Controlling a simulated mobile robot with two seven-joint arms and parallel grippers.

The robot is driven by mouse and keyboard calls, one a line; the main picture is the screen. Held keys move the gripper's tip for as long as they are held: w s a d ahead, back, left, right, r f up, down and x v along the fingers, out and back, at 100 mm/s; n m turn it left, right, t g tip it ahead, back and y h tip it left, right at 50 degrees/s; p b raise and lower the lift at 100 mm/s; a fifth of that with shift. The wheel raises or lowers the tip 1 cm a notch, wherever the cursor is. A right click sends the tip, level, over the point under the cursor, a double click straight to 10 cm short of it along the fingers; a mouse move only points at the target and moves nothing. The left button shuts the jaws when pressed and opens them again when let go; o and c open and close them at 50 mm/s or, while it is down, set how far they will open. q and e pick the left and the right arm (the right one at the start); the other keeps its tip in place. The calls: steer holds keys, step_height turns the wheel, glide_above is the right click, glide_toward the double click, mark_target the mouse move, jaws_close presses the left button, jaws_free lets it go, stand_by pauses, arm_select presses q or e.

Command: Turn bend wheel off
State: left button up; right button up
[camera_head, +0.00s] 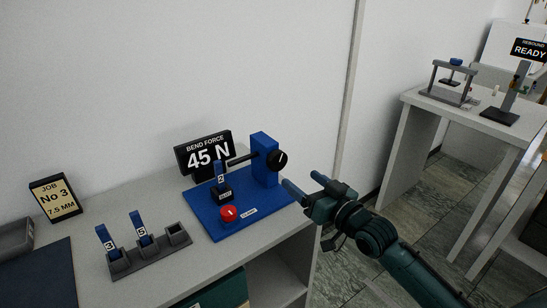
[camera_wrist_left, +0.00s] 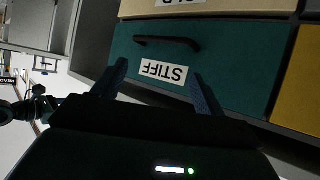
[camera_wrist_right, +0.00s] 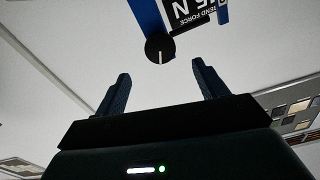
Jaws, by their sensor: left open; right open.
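The bend wheel is a black round knob (camera_head: 277,160) with a pale pointer line, on the right side of the blue press post (camera_head: 264,145). The post stands on a blue base with a red button (camera_head: 228,212). A strip marked 2 (camera_head: 221,178) stands in the black clamp on the base. The display (camera_head: 205,154) reads BEND FORCE 45 N. My right gripper (camera_head: 305,188) is open and empty, right of the knob and apart from it. In the right wrist view the knob (camera_wrist_right: 159,48) shows beyond the open fingers. My left gripper (camera_wrist_left: 157,85) is open and empty, facing a green drawer marked STIFF (camera_wrist_left: 220,60).
A grey rack (camera_head: 150,254) at the front left holds strips 3 and 5, with one slot empty. A job card (camera_head: 55,198) reads No 3, 7.5 MM. A second table (camera_head: 420,100) with other equipment stands at the right, across a floor gap.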

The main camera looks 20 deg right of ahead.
mark_target(279, 163)
steer(key=x, duration=1)
steer(key=shift+w+a, duration=0.15)
steer(key=shift+w, duration=0.25)
steer(key=shift+c, duration=0.3)
steer(key=c, duration=0.9)
steer(key=shift+n+p, duration=0.35)
steer(key=shift+n, duration=0.75)
steer(key=shift+f+n, duration=0.1)
steer(key=shift+n, duration=1.1)
